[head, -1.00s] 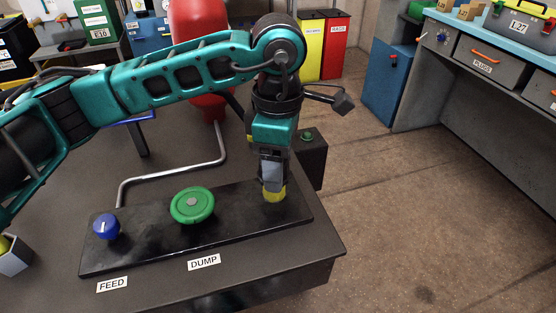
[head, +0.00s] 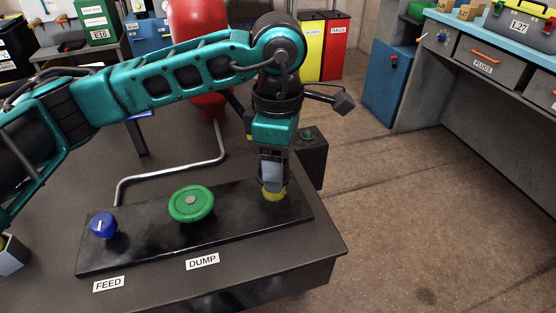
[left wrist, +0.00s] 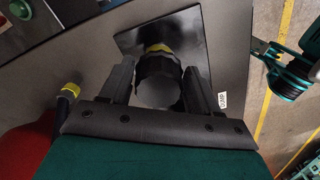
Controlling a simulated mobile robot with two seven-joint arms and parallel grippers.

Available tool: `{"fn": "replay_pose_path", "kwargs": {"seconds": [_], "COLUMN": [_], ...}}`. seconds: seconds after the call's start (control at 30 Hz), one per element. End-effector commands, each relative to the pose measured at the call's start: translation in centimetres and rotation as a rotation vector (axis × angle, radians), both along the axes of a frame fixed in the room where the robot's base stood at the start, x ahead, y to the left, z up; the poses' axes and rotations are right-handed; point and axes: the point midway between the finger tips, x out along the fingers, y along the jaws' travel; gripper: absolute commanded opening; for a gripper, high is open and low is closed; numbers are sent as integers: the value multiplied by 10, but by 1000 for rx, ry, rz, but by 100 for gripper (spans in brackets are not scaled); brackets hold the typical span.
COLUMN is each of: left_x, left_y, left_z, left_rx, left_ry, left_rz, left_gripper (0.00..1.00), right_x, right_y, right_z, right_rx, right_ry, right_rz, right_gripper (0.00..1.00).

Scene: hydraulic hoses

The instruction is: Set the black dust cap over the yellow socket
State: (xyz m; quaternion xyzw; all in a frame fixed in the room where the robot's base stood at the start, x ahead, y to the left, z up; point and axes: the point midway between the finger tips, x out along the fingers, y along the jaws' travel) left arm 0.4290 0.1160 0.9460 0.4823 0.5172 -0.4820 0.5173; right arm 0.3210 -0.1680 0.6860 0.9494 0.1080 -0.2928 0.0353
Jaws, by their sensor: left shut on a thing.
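My left gripper (head: 272,182) points straight down over the yellow socket (head: 274,194) at the right end of the black plate. In the left wrist view its two fingers (left wrist: 158,88) stand either side of the black dust cap (left wrist: 156,78) and are shut on it. The yellow socket (left wrist: 158,48) shows just beyond the cap's edge. The cap is at the socket, but I cannot tell whether it is fully seated. In the head view the fingers hide the cap. My right gripper (left wrist: 268,54) appears at the right of the left wrist view, its opening unclear.
A dark box (head: 312,162) stands right of the gripper. A yellow-tipped hose (left wrist: 70,90) is at left in the wrist view.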

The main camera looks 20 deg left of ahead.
Motion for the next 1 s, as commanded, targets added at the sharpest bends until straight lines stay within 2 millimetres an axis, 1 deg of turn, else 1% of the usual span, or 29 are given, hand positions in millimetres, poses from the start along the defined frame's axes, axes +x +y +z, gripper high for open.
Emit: {"fn": "replay_pose_path", "kwargs": {"seconds": [1.0], "left_x": [0], "left_y": [0], "left_z": [-27], "left_rx": [0], "left_ry": [0], "left_rz": [0], "left_gripper": [33], "right_x": [0], "right_y": [0], "right_z": [-26], "right_rx": [1], "right_ry": [1], "right_rz": [-1], "right_gripper": [53]}}
